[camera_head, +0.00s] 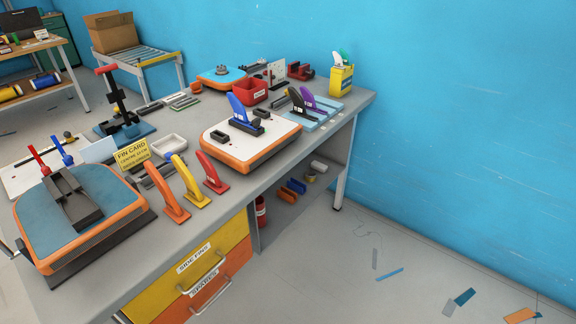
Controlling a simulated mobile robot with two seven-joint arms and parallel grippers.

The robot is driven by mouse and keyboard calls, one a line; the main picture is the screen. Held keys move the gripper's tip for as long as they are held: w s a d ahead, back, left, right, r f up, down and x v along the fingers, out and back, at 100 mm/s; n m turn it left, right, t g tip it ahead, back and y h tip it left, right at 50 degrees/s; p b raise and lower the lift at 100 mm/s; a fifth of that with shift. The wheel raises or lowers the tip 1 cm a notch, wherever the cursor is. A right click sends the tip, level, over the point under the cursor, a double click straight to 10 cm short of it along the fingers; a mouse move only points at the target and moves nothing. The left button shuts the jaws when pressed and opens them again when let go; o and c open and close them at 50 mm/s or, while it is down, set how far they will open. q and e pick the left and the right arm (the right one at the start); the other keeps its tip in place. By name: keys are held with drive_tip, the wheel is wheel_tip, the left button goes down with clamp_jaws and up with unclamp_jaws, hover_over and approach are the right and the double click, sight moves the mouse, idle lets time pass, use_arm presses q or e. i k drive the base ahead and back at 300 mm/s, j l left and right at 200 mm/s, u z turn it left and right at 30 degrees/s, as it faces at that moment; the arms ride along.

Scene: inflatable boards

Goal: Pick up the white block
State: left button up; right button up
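I cannot pick out a plain white block for certain. A small whitish, shallow rectangular piece (169,146) lies on the grey workbench (330,120), behind the colored fins. A small white piece (319,166) also sits on the shelf under the bench; its exact shape is too small to tell. A white upright panel (277,74) stands at the back of the bench. Neither of my grippers shows in the head view.
Orange-edged boards (252,140) and (82,215) rest on the bench, with several upright fins (214,174) and a yellow card (132,153) between them. A red bin (251,92) and yellow container (341,80) stand farther back.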

sight(317, 166)
drive_tip(key=i+l+u, duration=0.7)
drive_tip(key=l, duration=0.35)
drive_tip(key=i+l+u, duration=0.2)
drive_tip(key=l, duration=0.2)
drive_tip(key=i+l, duration=0.15)
drive_tip(key=l, duration=0.25)
drive_tip(key=i+l, duration=0.2)
drive_tip(key=l, duration=0.15)
drive_tip(key=i+l, duration=0.15)
drive_tip(key=l, duration=0.25)
drive_tip(key=i+l+u, duration=0.1)
drive_tip(key=l, duration=0.25)
drive_tip(key=i+l, duration=0.25)
drive_tip(key=l, duration=0.15)
drive_tip(key=i+l, duration=0.15)
drive_tip(key=l, duration=0.25)
drive_tip(key=i+l, duration=0.15)
drive_tip(key=l, duration=0.25)
drive_tip(key=i+l, duration=0.2)
drive_tip(key=l, duration=0.2)
drive_tip(key=u, duration=0.05)
